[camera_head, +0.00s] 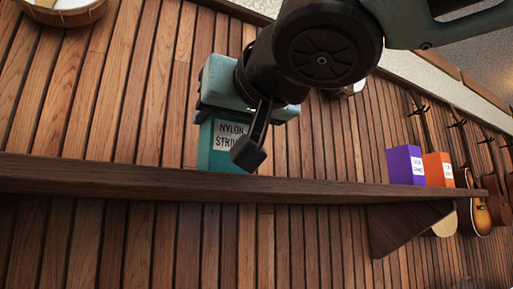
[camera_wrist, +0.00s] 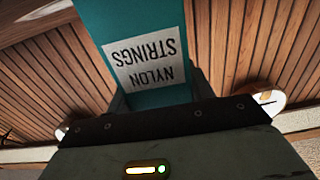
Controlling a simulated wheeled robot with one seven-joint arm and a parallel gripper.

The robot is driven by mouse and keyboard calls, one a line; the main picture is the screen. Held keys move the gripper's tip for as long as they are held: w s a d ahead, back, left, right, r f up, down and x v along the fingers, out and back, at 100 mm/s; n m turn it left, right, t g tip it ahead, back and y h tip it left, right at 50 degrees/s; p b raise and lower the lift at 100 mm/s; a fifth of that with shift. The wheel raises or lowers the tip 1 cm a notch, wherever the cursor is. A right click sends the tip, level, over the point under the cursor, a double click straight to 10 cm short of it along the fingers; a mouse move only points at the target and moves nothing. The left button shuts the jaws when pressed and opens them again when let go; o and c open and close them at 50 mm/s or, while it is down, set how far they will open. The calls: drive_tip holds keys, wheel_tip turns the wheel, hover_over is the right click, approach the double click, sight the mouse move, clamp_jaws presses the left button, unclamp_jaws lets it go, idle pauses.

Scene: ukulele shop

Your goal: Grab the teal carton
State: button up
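The teal carton (camera_head: 207,146) stands on the wooden shelf, with a white label reading "NYLON STRINGS". My gripper (camera_head: 240,140) reaches down over it from above, and one dark finger covers part of its right side. In the wrist view the carton (camera_wrist: 112,28) appears upside down and runs close up to the palm. Dark fingers flank it on both sides there, so it lies between them (camera_wrist: 160,94). I cannot tell whether the fingers press on it or leave a small gap. The carton's base is hidden behind the shelf's front edge.
The shelf (camera_head: 130,178) runs across the slatted wall. A purple box (camera_head: 398,164) and an orange box (camera_head: 436,170) stand at its right end. Several guitars (camera_head: 474,212) hang further right. A round instrument (camera_head: 65,12) hangs at top left. The shelf's left part is clear.

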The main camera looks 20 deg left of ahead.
drive_tip(key=shift+c, duration=0.6)
